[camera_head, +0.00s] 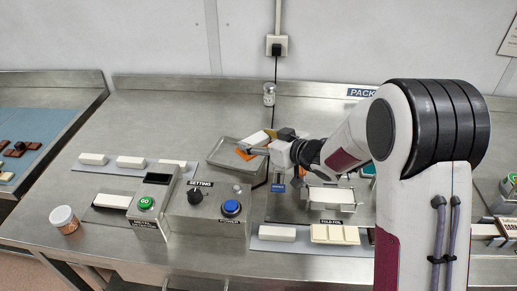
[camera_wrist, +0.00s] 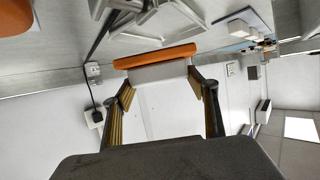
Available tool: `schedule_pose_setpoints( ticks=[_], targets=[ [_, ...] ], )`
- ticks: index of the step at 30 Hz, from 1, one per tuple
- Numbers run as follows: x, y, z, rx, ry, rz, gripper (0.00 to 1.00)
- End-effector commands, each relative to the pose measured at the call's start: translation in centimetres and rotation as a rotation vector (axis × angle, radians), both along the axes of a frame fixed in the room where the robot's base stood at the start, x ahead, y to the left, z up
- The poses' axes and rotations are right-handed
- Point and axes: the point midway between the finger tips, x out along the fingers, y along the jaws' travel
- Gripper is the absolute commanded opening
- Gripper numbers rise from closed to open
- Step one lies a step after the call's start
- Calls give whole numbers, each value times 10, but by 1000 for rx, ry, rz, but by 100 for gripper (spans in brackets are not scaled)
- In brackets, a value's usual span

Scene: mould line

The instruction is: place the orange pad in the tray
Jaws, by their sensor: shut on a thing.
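The orange pad (camera_head: 243,154) shows as an orange face on a pale block in the head view. In the wrist view, the orange pad (camera_wrist: 155,57) is a strip along the far edge of a pale body between the fingers. My gripper (camera_head: 254,150) is shut on it, and its two fingers flank the pale body in the wrist view (camera_wrist: 163,85). The shallow grey metal tray (camera_head: 217,158) lies behind the control boxes. The pad appears over the tray's right part; I cannot tell whether it touches the floor of the tray.
Control boxes with a green button (camera_head: 146,203) and a blue button (camera_head: 231,207) stand in front of the tray. White blocks (camera_head: 131,162) lie on a strip at left. A jar (camera_head: 64,219) stands at front left, and a small clear container (camera_head: 269,94) at the back.

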Motion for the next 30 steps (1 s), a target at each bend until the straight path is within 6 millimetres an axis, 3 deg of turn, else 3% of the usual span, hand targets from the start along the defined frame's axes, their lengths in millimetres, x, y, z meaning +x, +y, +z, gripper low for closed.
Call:
schedule_pose_setpoints(
  ticks=[12, 30],
  targets=[
    [0, 0, -34, 0, 1, 0, 37],
    [0, 0, -40, 0, 1, -1, 37]
  ],
)
